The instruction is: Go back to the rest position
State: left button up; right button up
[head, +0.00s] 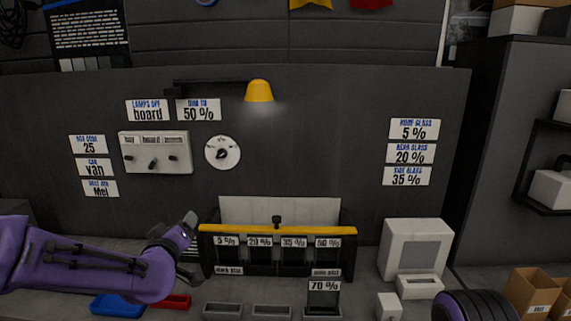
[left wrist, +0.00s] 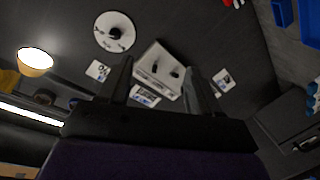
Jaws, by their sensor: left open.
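My left arm is purple and comes in from the left in the head view. Its gripper (head: 188,226) is raised just left of the black rack (head: 347,268) with the yellow top bar. In the left wrist view the left gripper (left wrist: 157,78) has its two dark fingers apart with nothing between them. Beyond the fingers shows the white switch panel (left wrist: 150,67) on the wall. The panel also shows in the head view (head: 156,166). A purple and black rounded part of my right arm shows at the bottom right, and the right gripper is out of the picture.
A round dial (head: 222,153) and a lit yellow lamp (head: 259,91) are on the wall. Blue (head: 118,306) and red (head: 172,302) trays lie under my left arm. A white box-shaped device (head: 416,248) and cardboard boxes (head: 530,290) stand at the right.

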pick_arm(q)
jog(key=s+a+f+g+b, duration=0.15)
jog(key=s+f, duration=0.25)
jog(key=f, duration=0.5)
jog(key=s+f+g+y+b, duration=0.15)
jog(key=s+f, duration=0.25)
jog(key=f, duration=0.5)
jog(key=s+a+f+g+h, duration=0.15)
jog(key=s+f, duration=0.25)
jog(key=f, duration=0.6)
jog(key=s+a+f+g+b, duration=0.1)
jog(key=s+f+g, duration=0.3)
jog(key=s+f, duration=0.7)
jog(key=s+f+m+g+y+b, duration=0.1)
jog(key=s+f+g+b, duration=0.3)
jog(key=s+f, duration=0.7)
jog(key=s, duration=0.8)
jog(key=shift+a+f+g+y, duration=0.3)
jog(key=shift+a+g, duration=0.05)
jog(key=shift+a, duration=0.05)
